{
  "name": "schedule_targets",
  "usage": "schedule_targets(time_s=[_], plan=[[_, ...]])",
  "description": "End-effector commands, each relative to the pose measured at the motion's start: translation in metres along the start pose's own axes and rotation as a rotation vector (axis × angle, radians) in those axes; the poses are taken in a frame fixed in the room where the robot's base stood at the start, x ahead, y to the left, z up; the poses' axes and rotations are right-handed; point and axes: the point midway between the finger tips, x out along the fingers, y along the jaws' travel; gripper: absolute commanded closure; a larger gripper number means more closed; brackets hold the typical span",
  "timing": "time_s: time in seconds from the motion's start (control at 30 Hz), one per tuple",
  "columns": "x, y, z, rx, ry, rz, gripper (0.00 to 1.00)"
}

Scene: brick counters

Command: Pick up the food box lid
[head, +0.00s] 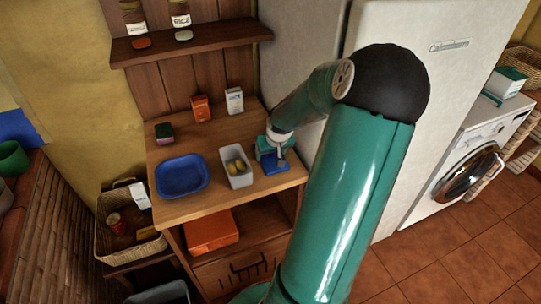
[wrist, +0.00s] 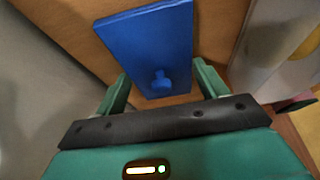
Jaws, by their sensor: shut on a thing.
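The food box lid (wrist: 150,35) is a flat blue rectangle with a small round knob. In the wrist view it lies between the two green fingers of my gripper (wrist: 163,82), which is shut on it at the knob end. In the head view the lid (head: 275,167) shows as blue under my gripper (head: 271,152), at the right of the wooden counter. I cannot tell whether it touches the counter.
A blue tray (head: 182,176) sits on the counter (head: 213,200) at left. A sponge (head: 164,133), an orange carton (head: 200,108) and a white carton (head: 234,100) stand behind. The fridge (head: 408,70) is close on the right.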

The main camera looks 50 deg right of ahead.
Motion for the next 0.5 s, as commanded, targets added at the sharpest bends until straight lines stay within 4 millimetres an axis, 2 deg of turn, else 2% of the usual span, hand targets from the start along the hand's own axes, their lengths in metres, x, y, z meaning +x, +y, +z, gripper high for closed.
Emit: schedule_targets(time_s=[0.33,0.5], plan=[[-0.008,0.001,-0.003,0.001,0.001,0.002,0.50],[-0.032,0.001,-0.014,0.001,0.004,0.004,0.50]])
